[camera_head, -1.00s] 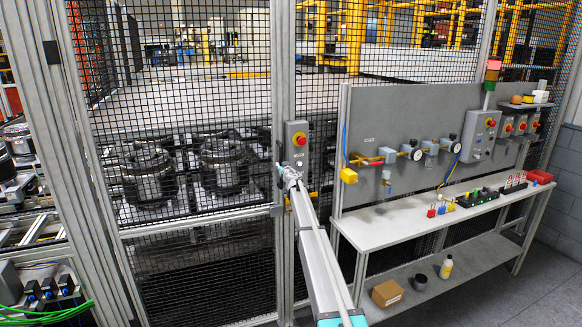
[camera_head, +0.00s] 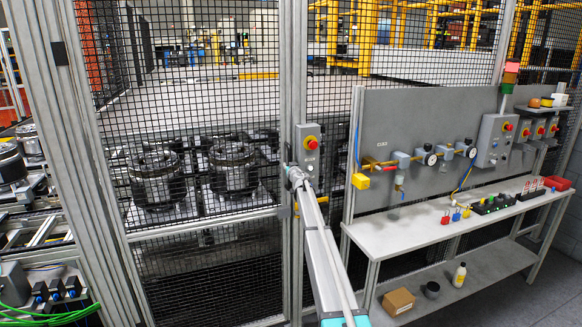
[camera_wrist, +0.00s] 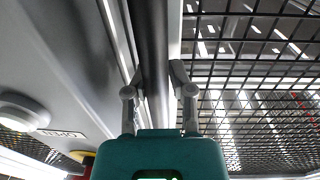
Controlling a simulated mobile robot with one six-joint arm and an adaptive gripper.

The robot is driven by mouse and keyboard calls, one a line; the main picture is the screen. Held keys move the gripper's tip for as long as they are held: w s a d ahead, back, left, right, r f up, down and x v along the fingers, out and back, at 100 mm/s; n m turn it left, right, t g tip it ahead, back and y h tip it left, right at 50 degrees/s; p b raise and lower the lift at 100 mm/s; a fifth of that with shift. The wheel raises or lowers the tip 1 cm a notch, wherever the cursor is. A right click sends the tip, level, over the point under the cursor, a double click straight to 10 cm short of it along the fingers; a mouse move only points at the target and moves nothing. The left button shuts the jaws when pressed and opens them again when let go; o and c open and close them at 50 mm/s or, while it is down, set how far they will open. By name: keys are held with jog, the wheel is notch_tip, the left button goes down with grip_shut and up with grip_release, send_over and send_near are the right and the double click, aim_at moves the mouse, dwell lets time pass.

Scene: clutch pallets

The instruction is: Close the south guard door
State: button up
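The guard door is a mesh panel in a metal frame with a crossrail (camera_head: 203,224), left of centre in the head view. It stands upright beside a tall metal post (camera_head: 293,60); a gap at its edge is too fine to judge. My arm reaches to the door's right edge, with my gripper (camera_head: 292,172) there, small and partly hidden by the arm. In the wrist view my gripper (camera_wrist: 155,82) has its two fingers apart, one on each side of a dark upright bar (camera_wrist: 150,40). Whether they touch the bar is unclear. Mesh (camera_wrist: 260,90) fills the right side there.
A grey box with a red button (camera_head: 311,143) is on the post, close to my gripper. A workbench (camera_head: 400,235) with a back panel (camera_head: 400,120) stands at the right. A cardboard box (camera_head: 398,301) is on its lower shelf. Open floor lies at the lower right.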

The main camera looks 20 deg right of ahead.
jog(key=o, duration=0.4)
jog(key=shift+w+a+f, duration=0.1)
jog(key=shift+a+f, duration=0.05)
jog(key=shift+a, duration=0.1)
jog(key=shift+d, duration=0.25)
jog(key=shift+s, duration=0.2)
jog(key=s, duration=1.2)
jog(key=shift+a, duration=0.1)
